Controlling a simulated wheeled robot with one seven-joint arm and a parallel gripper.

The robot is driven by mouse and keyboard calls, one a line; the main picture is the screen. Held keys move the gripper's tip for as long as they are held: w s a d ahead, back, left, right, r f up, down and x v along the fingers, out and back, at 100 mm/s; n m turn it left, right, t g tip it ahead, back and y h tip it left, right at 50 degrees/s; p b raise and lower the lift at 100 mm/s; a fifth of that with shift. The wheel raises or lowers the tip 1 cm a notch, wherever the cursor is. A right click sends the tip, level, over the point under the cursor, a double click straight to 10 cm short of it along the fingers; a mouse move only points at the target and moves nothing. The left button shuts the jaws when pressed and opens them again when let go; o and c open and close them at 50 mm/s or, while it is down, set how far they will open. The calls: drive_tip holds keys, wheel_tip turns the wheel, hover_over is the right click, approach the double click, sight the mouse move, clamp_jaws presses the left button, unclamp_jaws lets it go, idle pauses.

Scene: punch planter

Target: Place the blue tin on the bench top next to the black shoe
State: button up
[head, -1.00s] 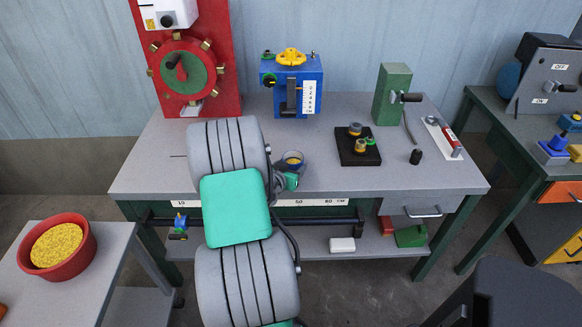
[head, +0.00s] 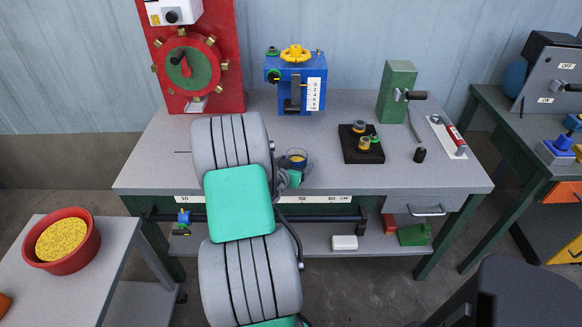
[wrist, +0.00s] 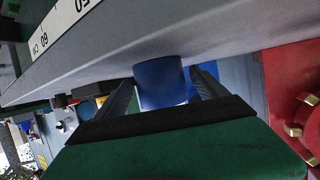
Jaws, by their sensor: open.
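The blue tin (wrist: 160,82) stands between the two dark fingers of my gripper (wrist: 163,88) in the wrist view. The fingers are apart, one on each side of it; I cannot tell whether either touches it. In the head view the tin (head: 297,158) shows as a small round blue shape with a yellowish inside, on the bench top (head: 330,178) near its front edge. My gripper (head: 292,176) is there, partly hidden by my arm. A flat black block (head: 361,144) with small knobs lies to the right of the tin; I cannot tell whether it is the black shoe.
A blue machine (head: 296,82) with a yellow handwheel stands behind the tin. A green post (head: 397,90), a small black cylinder (head: 420,155) and a white tray (head: 447,137) are farther right. A red bowl (head: 62,241) is on the left side table. Bare bench lies between tin and black block.

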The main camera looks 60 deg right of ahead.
drive_tip(key=v, duration=1.2)
drive_tip(key=shift+b, duration=0.35)
